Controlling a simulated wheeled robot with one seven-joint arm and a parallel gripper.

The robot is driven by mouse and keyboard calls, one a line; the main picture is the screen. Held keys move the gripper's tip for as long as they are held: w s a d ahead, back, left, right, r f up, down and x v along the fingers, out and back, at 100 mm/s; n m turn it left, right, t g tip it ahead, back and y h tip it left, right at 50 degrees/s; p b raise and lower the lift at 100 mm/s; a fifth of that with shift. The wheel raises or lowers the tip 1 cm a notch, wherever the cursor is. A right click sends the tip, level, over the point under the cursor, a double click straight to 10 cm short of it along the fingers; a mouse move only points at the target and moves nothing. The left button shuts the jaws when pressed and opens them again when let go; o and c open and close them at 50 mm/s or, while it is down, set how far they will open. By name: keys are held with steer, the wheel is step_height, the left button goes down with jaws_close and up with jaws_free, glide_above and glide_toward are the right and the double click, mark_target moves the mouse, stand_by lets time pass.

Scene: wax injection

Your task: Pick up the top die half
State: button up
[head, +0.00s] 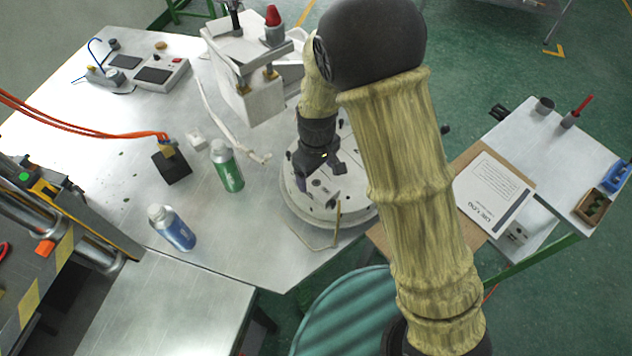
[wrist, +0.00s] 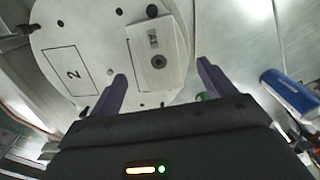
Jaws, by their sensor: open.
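A flat, light grey die half (wrist: 143,66) with a dark round hole and a small dark marking lies on the round white plate in the wrist view. In the head view the die half (head: 325,199) lies on the plate, partly hidden by my gripper. My gripper (head: 320,180) is above the plate, pointing down. In the wrist view its two dark purple fingers (wrist: 162,72) are spread apart with nothing between them. The die half appears beyond the fingertips; I cannot tell the exact height gap.
The round plate (wrist: 97,28) has a rectangle marked "2" beside the die half. A green bottle (head: 229,175) and a blue bottle (head: 174,232) stand left of the plate. A black block (head: 172,166) and a white machine (head: 250,95) are on the metal table. A bent rod lies at the plate's front edge.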

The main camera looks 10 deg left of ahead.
mark_target(316, 182)
steer(key=shift+w+f+p, duration=0.1)
steer(key=shift+f+p, duration=0.65)
steer(key=shift+w+f+p, duration=0.15)
steer(key=shift+f+p, duration=0.5)
steer(key=shift+f, duration=1.25)
steer(key=c, duration=1.2)
steer(key=shift+c, duration=0.2)
steer(key=shift+r, duration=0.15)
step_height(316, 182, up, 10)
steer(key=b, duration=0.3)
